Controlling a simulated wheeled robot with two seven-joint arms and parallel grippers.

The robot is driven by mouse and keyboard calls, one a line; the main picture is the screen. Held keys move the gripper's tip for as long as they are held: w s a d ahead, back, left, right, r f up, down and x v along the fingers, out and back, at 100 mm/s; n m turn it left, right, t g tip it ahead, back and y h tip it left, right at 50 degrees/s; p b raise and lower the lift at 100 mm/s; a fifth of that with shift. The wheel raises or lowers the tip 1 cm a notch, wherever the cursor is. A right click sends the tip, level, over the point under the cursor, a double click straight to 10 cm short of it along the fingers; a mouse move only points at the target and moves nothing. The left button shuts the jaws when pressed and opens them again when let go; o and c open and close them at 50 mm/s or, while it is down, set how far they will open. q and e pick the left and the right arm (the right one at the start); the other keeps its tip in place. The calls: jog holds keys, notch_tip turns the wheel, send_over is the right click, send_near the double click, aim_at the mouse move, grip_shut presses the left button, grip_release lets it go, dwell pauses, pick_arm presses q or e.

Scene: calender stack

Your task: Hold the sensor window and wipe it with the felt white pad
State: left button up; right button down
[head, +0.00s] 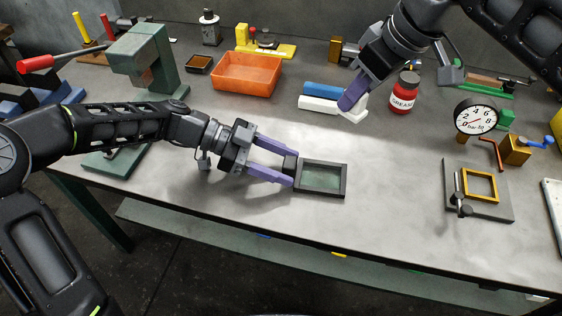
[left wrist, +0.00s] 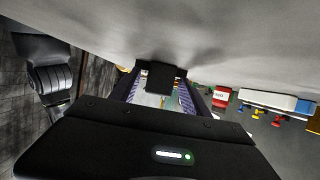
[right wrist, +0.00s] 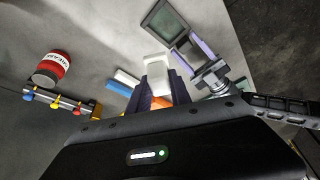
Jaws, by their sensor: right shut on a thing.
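The sensor window (head: 322,178), a dark square frame with greenish glass, lies near the table's front edge. It also shows in the right wrist view (right wrist: 163,25). My left gripper (head: 294,170) is open, its purple fingers on either side of the window's black grip block, which shows in the left wrist view (left wrist: 160,77) with small gaps beside it. My right gripper (right wrist: 160,82) is shut on the white felt pad (right wrist: 155,64), behind and to the right of the window. In the head view the pad (head: 356,112) is partly hidden by a purple finger.
White (head: 318,104) and blue (head: 322,89) bars lie beside the right gripper. A red grease can (head: 404,92) stands to their right. An orange bin (head: 246,75) is behind, a green press (head: 143,58) left. A gauge (head: 476,117) and yellow-framed fixture (head: 481,186) stand right. The front middle is clear.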

pick_arm(q)
grip_shut()
dwell(0.3)
dwell(0.4)
pick_arm(e)
jog(key=shift+d+f, duration=0.15)
jog(key=shift+f, duration=0.15)
jog(key=a+f+n+g+y, duration=0.1)
jog(key=a+f+n+g, duration=0.2)
jog(key=f+n, duration=0.5)
jog(key=shift+s+a+n, duration=0.3)
jog(key=shift+a+n, duration=0.2)
jog(key=shift+a, duration=0.25)
